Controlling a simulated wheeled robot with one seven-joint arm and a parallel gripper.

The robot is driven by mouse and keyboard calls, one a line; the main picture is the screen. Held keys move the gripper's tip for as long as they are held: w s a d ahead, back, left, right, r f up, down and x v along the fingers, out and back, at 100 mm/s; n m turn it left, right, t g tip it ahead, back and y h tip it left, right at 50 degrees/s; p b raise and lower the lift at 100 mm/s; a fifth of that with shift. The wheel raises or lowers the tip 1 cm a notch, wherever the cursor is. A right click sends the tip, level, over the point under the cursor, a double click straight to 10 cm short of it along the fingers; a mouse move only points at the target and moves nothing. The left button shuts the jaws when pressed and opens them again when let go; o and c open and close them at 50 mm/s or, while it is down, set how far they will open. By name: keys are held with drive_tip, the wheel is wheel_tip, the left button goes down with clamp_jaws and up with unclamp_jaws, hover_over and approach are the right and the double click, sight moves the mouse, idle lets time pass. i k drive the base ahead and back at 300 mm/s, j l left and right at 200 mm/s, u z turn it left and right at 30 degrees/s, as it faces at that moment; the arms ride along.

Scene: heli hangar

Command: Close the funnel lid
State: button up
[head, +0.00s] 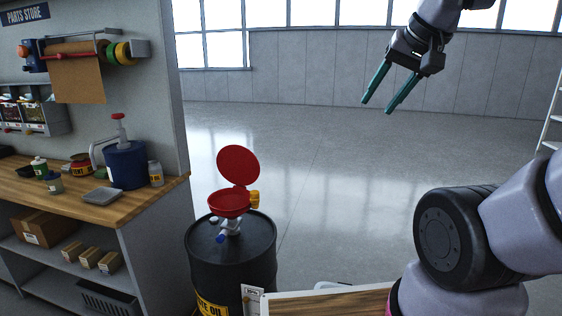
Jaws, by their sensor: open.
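A red funnel (229,204) sits on top of a black drum (262,236). Its round red lid (238,165) stands raised at the back of the funnel, tilted open. A yellow part (254,200) is at the funnel's right side and a small blue-tipped part shows at its front. My gripper (376,106) is open and empty, with two teal fingers pointing down and left. It is in the air to the upper right of the funnel and lid, well apart from them.
A wooden workbench (104,208) stands at the left with a blue pump container (125,165), a grey tray (102,197) and bottles. A wood-topped surface (330,303) is at the bottom edge. A ladder (553,120) is at the far right. The floor behind the drum is clear.

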sight(237, 164)
drive_tip(key=l+z, duration=0.1)
drive_tip(key=z, duration=1.5)
drive_tip(key=i+l, duration=0.1)
drive_tip(key=i, duration=4)
drive_tip(key=i+u, duration=0.1)
drive_tip(key=u, duration=0.35)
drive_tip(key=i+u, duration=0.1)
drive_tip(key=u, duration=0.35)
drive_tip(key=i+u, duration=0.15)
drive_tip(key=u, duration=0.3)
drive_tip(key=l+u, duration=0.1)
drive_tip(key=u, duration=0.35)
drive_tip(key=i+u, duration=0.1)
drive_tip(key=u, duration=2.55)
drive_tip(key=i+l, duration=0.25)
drive_tip(key=i, duration=0.2)
drive_tip(key=i+l+u, duration=0.1)
drive_tip(key=i+l, duration=0.2)
drive_tip(key=i, duration=0.15)
